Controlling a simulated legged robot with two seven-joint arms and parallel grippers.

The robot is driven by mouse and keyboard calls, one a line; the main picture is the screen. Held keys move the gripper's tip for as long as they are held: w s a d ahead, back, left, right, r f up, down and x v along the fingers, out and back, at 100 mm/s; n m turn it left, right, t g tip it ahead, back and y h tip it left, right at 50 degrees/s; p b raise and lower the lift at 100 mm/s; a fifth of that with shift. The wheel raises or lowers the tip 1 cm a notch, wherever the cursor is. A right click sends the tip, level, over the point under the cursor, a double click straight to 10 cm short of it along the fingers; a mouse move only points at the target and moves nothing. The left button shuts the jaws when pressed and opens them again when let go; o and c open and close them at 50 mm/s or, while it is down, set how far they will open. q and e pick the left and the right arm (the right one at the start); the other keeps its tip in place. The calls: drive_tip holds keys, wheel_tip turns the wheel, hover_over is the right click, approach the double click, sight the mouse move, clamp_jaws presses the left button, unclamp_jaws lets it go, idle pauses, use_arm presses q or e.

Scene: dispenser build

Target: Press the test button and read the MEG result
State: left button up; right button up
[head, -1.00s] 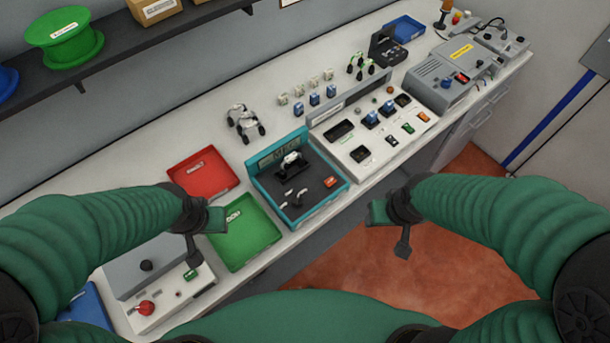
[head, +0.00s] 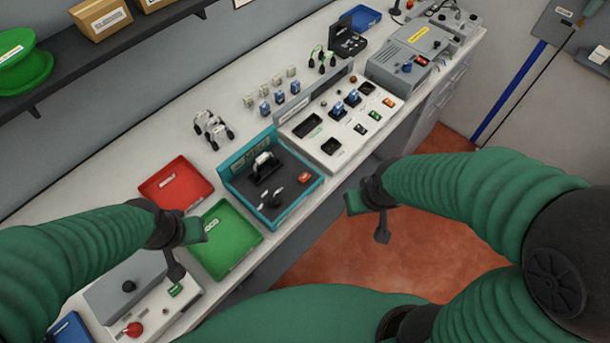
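The teal tester (head: 283,203) sits on the bench in the middle, with a dark deck and a display (head: 250,158) on its back wall. The display text is too small to read surely. A black and white part (head: 264,168) sits on the deck below the display. An orange-red button (head: 304,177) is at the deck's right side. My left gripper (head: 184,250) is near the green tray, left of the tester. My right gripper (head: 366,219) is right of the tester, in front of the bench edge. Neither touches the tester. Their finger gaps are not clear.
A red tray (head: 177,184) and a green tray (head: 224,239) lie left of the tester. A white panel (head: 341,122) with switches and sockets stands to its right. A grey box with a red knob (head: 132,329) is at front left. White-and-black parts (head: 212,128) stand behind.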

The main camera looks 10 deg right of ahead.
clamp_jaws()
drive_tip(key=shift+w, duration=0.1)
idle(1.3)
